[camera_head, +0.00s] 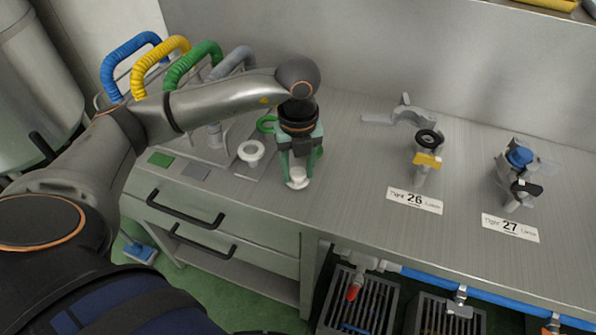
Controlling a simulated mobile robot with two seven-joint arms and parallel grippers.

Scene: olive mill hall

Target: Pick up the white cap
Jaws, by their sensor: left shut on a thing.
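The white cap (297,183) is between the fingertips of my left gripper (297,174), near the front edge of the steel counter. The gripper points down, and its green fingers are shut on the cap. The fingers hide part of the cap's sides. I cannot tell whether the cap touches the counter or is just above it. My right gripper is not in view.
A white ring-shaped part (251,151) lies left of the gripper, with a green ring (267,124) behind. Coloured hoses (205,62) arch at the back left. Valve fittings (426,150) stand by label 26 (414,201) and label 27 (510,228). The counter between gripper and fittings is clear.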

